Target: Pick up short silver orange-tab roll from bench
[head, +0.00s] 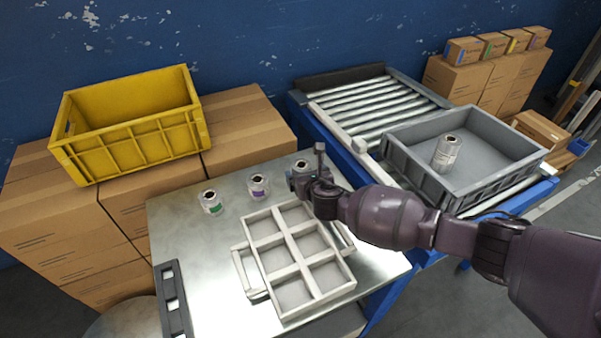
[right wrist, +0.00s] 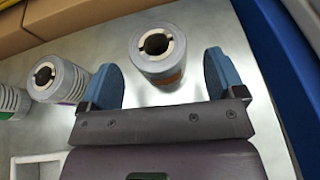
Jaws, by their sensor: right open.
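The short silver roll with an orange tab (right wrist: 157,52) stands upright on the metal bench (head: 185,245). In the right wrist view it is between and slightly beyond the two blue fingertips, with a gap on each side. In the head view the roll (head: 297,171) is partly hidden behind my right gripper (head: 312,180). My right gripper, also in the right wrist view (right wrist: 161,75), is open and empty. My left gripper is not in view.
A purple-tab roll (head: 258,187) and a green-tab roll (head: 211,203) stand to the left on the bench. A white compartment tray (head: 250,247) lies in front. A grey crate (head: 403,169) holding a silver roll (head: 446,152) sits on the roller conveyor at right. A yellow crate (head: 120,147) rests on cartons.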

